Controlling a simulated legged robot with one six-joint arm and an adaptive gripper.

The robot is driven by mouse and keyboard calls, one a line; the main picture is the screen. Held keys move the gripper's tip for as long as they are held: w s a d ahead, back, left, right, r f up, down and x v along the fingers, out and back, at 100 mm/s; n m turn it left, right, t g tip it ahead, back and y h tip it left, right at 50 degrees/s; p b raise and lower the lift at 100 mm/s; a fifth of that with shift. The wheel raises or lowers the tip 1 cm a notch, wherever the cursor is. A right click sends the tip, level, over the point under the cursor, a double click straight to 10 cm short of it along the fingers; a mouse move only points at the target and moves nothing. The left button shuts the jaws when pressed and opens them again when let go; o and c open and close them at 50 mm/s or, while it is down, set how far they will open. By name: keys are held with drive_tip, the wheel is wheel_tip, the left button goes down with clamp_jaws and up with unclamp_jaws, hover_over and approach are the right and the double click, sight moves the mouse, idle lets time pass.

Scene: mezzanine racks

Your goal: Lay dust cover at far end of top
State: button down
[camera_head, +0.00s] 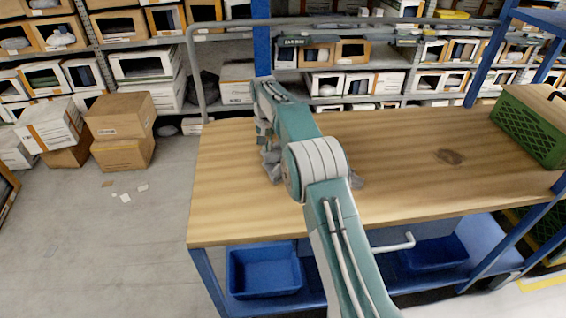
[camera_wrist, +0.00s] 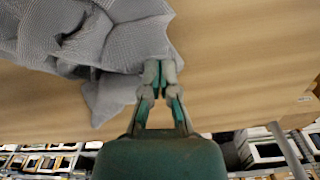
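The dust cover is a crumpled grey cloth (camera_wrist: 75,35) spread across the upper left of the wrist view, lying bunched on the wooden top (camera_wrist: 240,60). In the head view a grey part of it (camera_head: 271,167) shows left of my arm and a bit shows at its right; my arm hides the middle. My gripper (camera_wrist: 160,72) has its fingertips close together at the cloth's edge, with grey cloth at the tips. It looks shut on the cloth. The wooden top (camera_head: 420,150) also fills the middle of the head view.
A green crate (camera_head: 533,125) stands at the right end of the top. A grey rail (camera_head: 190,70) runs along the back and left. Blue bins (camera_head: 264,270) sit on the lower shelf. Cardboard boxes (camera_head: 122,115) stand on the floor at left. Most of the top right of my arm is clear.

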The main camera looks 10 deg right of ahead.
drive_tip(key=shift+f, duration=1.45)
drive_tip(key=s+d+r+t, duration=0.15)
drive_tip(key=s+r, duration=0.25)
drive_tip(key=r, duration=0.7)
drive_tip(key=s+d+r, duration=0.3)
drive_tip(key=s+r, duration=0.1)
drive_tip(key=r, duration=0.6)
drive_tip(key=s+d+r+n+t, duration=0.1)
drive_tip(key=s+r, duration=0.2)
drive_tip(key=s, duration=0.3)
drive_tip(key=s+d+r+t, duration=0.1)
drive_tip(key=s+d+r, duration=0.15)
drive_tip(key=s, duration=0.35)
drive_tip(key=s+d+f+t, duration=0.1)
drive_tip(key=s+f, duration=0.2)
drive_tip(key=s, duration=0.9)
drive_tip(key=s+d+f+t, duration=0.1)
drive_tip(key=s+f, duration=0.3)
drive_tip(key=s, duration=0.8)
drive_tip(key=shift+s+d+n, duration=0.35)
drive_tip(key=shift+s+n, duration=0.05)
